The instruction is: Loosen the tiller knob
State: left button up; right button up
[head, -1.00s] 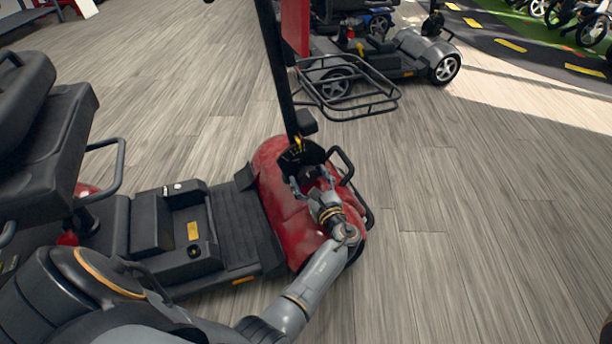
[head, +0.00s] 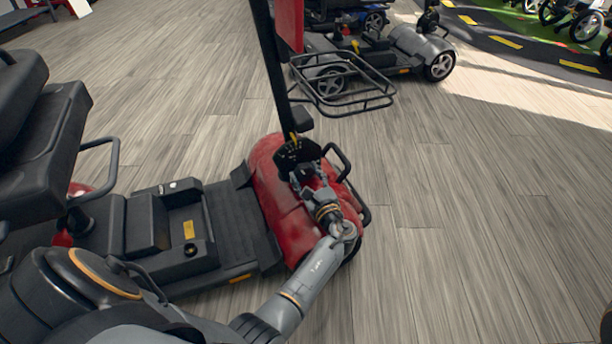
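A red scooter (head: 272,212) stands in front of me with its seat at the left. Its black tiller (head: 272,75) rises from the front cowl, leaning slightly. At the tiller's base is a dark round plate (head: 291,152) with yellow marks. My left gripper (head: 303,170) is at the tiller base, just below and right of the plate, its fingers pointing at it. The tiller knob cannot be made out; the gripper covers that area. Whether the fingers are shut is too small to tell.
A wire basket (head: 345,88) juts out from the upper tiller. Another grey scooter (head: 420,45) is parked behind. The scooter's black seat (head: 40,120) and armrest fill the left. The wooden floor (head: 470,200) at the right is clear.

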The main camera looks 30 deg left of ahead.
pick_arm(q)
jog(key=o, duration=0.4)
jog(key=shift+v, duration=3.75)
jog(key=shift+r, duration=0.1)
